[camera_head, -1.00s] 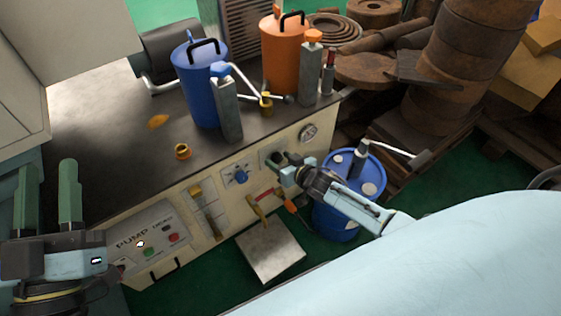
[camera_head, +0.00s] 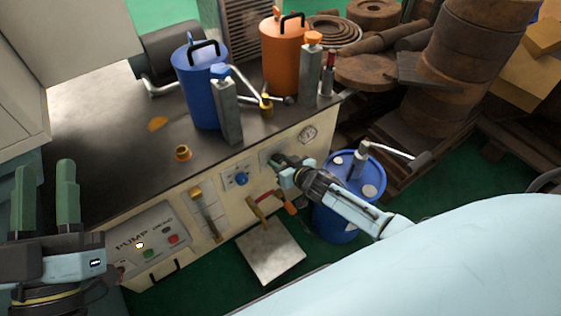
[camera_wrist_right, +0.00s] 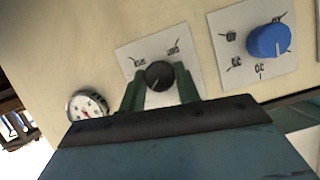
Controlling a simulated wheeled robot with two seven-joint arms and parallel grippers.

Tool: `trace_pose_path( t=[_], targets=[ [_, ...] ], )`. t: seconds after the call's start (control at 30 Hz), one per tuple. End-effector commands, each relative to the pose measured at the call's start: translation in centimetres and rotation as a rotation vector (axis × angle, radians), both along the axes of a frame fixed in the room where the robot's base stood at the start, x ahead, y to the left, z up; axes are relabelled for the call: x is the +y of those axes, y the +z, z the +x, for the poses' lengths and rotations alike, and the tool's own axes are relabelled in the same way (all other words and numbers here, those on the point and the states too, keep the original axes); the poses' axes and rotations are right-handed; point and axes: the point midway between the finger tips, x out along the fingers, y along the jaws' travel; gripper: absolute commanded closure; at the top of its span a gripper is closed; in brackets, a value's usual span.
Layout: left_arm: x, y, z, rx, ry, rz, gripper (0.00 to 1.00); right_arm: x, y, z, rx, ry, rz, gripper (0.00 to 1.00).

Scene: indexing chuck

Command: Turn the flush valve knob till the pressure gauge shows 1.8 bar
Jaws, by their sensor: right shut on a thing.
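A black knob (camera_wrist_right: 159,75) on a white marked plate (camera_wrist_right: 143,51) sits on the cream panel. My right gripper (camera_wrist_right: 160,88) is shut on it, one green finger on each side; in the head view my right gripper (camera_head: 278,166) hides the knob. The round pressure gauge (camera_head: 307,134) is right of the knob in the head view, and it also shows in the right wrist view (camera_wrist_right: 88,105). Its needle is visible, but the reading is too small to tell. My left gripper (camera_head: 46,195) is open and empty at the far left, fingers up.
A blue knob (camera_wrist_right: 268,41) on its own plate is beside the black one. A blue drum (camera_head: 338,222) stands close to my right arm.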

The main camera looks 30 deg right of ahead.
Motion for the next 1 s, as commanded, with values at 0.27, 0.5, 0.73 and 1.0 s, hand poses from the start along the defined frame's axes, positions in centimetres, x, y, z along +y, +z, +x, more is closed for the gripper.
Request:
trace_pose_path(
  t=[0.27, 0.5, 0.73, 1.0],
  targets=[
    [0.0, -0.2, 0.1, 0.012, 0.001, 0.003, 0.64, 0.2, -0.1, -0.1, -0.022, -0.002, -0.160, 0.91],
    [0.2, 0.4, -0.4, -0.080, 0.002, -0.024, 0.64, 0.3, -0.2, -0.1, -0.050, -0.003, -0.352, 0.91],
    [0.4, 1.4, -1.5, -0.222, 0.002, -0.066, 0.64, 0.4, -0.3, -0.1, -0.071, -0.003, -0.508, 0.91],
    [0.7, 2.2, -2.6, -0.345, 0.003, -0.102, 0.64, 0.4, -0.2, -0.1, -0.087, -0.001, -0.621, 0.91]
  ],
)
